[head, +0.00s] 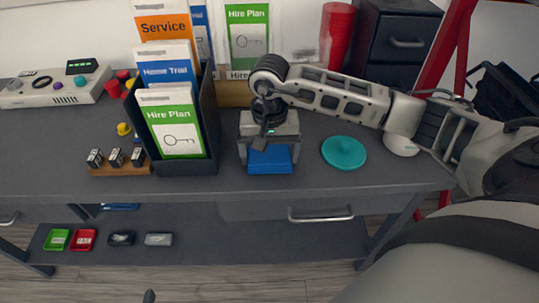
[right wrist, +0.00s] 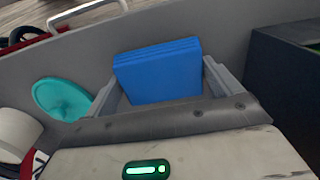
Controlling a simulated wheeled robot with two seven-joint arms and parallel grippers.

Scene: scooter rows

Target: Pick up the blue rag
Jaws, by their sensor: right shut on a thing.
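The blue rag (head: 270,160) is a folded, flat-sided stack near the front edge of the grey workbench (head: 310,188). It also shows in the right wrist view (right wrist: 158,70), between the two grey fingers. My right gripper (head: 269,166) points down over the rag and is shut on it, one finger on each side. The rag's upper part is hidden by the gripper in the head view. I cannot tell whether its underside touches the bench. My left gripper is not in view.
A dark leaflet holder (head: 188,168) stands close left of the gripper. A teal round lid (head: 344,152) and a white roll (head: 401,145) lie to the right. A black drawer unit (head: 398,40) and red cups (head: 337,35) stand behind. Small trays (head: 83,239) lie on the lower shelf.

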